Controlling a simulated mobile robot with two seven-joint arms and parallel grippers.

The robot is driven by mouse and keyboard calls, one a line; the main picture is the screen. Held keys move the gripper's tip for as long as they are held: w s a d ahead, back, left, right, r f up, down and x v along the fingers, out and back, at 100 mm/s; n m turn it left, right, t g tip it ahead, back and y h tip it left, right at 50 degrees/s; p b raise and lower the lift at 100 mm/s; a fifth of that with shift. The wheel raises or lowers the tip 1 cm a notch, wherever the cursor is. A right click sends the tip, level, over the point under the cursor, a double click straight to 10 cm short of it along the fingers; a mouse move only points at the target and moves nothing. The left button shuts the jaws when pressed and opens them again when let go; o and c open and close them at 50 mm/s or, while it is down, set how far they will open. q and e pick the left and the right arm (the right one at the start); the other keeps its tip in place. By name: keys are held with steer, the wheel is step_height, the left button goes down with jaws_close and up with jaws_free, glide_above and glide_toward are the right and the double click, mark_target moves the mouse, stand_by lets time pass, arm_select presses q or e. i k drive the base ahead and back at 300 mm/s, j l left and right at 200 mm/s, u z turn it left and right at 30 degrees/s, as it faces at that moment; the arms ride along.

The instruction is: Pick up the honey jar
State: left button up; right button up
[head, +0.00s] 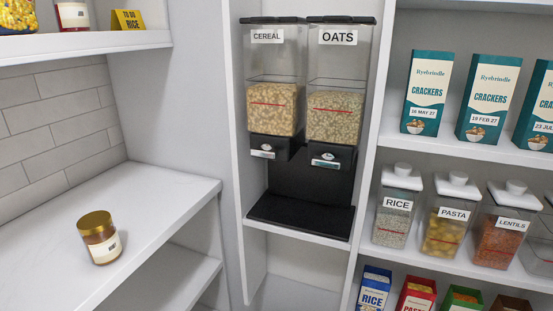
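A small jar with a gold lid, amber contents and a pale label (101,240) stands upright on the white counter (150,195) at the left. The label's writing is too small to read surely, but the jar looks like the honey jar. Nothing touches it. Neither of my grippers is in the head view.
A white shelf above the counter (90,45) holds another jar (73,14) and a yellow "To do rice" card (128,19). A cereal and oats dispenser (303,125) stands in the middle. Right shelves hold cracker boxes (487,98) and canisters (446,220). The counter around the jar is clear.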

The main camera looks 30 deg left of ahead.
mark_target(99, 234)
steer(key=u, duration=2)
